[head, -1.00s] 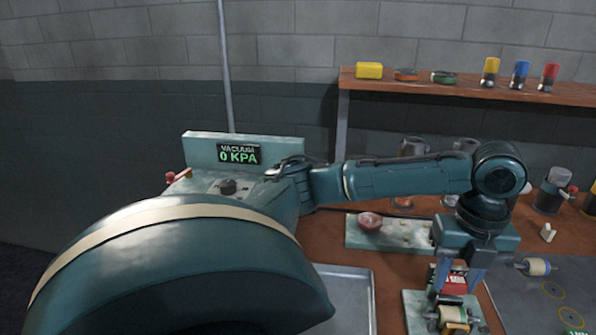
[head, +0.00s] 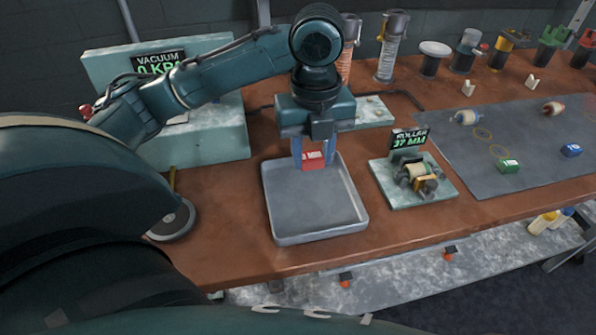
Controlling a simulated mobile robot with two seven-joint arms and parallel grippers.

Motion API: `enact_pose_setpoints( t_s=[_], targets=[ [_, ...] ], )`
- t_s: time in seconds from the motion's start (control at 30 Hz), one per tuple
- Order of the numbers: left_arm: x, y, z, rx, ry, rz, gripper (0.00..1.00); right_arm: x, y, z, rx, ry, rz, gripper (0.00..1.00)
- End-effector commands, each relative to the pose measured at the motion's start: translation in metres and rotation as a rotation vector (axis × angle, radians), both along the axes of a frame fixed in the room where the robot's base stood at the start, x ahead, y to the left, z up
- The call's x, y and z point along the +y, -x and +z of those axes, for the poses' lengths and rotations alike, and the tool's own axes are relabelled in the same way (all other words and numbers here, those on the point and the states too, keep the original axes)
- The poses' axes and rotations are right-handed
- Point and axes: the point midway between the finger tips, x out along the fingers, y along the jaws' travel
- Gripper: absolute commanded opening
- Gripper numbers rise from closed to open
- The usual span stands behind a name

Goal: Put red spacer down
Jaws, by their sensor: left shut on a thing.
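The red spacer (head: 313,160) is a small red block. My left gripper (head: 313,152) points straight down, its blue fingers shut on the spacer's sides. It holds the spacer over the back part of a shallow grey metal tray (head: 318,236). I cannot tell whether the spacer touches the tray's floor. The rest of the tray is empty. My right gripper is not in view.
A roller stand (head: 414,183) with a "37 MM" display stands right of the tray. A green block (head: 509,167) and a blue block (head: 571,151) lie on the grey mat (head: 480,185). The vacuum unit (head: 215,150) is at the back left.

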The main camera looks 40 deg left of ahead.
Motion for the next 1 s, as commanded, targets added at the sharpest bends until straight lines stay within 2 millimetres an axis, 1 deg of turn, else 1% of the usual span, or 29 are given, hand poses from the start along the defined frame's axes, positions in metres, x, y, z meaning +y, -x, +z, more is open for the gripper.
enact_pose_setpoints(
  t_s=[0.03,0.1,0.2,0.43,0.6,0.67,1.0],
  targets=[
    [0.0,0.001,-0.013,0.004,-0.001,0.0,0.14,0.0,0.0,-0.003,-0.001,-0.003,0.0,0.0],
    [0.001,0.001,-0.027,0.004,-0.001,0.001,0.14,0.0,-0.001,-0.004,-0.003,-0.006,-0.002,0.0],
    [0.0,0.001,-0.043,0.003,-0.001,0.0,0.14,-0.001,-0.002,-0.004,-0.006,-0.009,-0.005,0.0],
    [0.0,0.001,-0.061,0.002,-0.001,0.0,0.14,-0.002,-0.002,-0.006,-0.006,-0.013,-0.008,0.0],
    [0.001,0.001,-0.086,0.004,-0.001,0.001,0.14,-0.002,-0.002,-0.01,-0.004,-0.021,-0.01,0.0],
    [0.001,0.0,-0.089,0.001,-0.001,0.001,0.14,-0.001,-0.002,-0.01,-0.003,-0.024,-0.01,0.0],
    [0.0,0.0,-0.091,0.001,-0.001,0.0,0.14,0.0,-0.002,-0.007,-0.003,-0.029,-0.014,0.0]
  ],
)
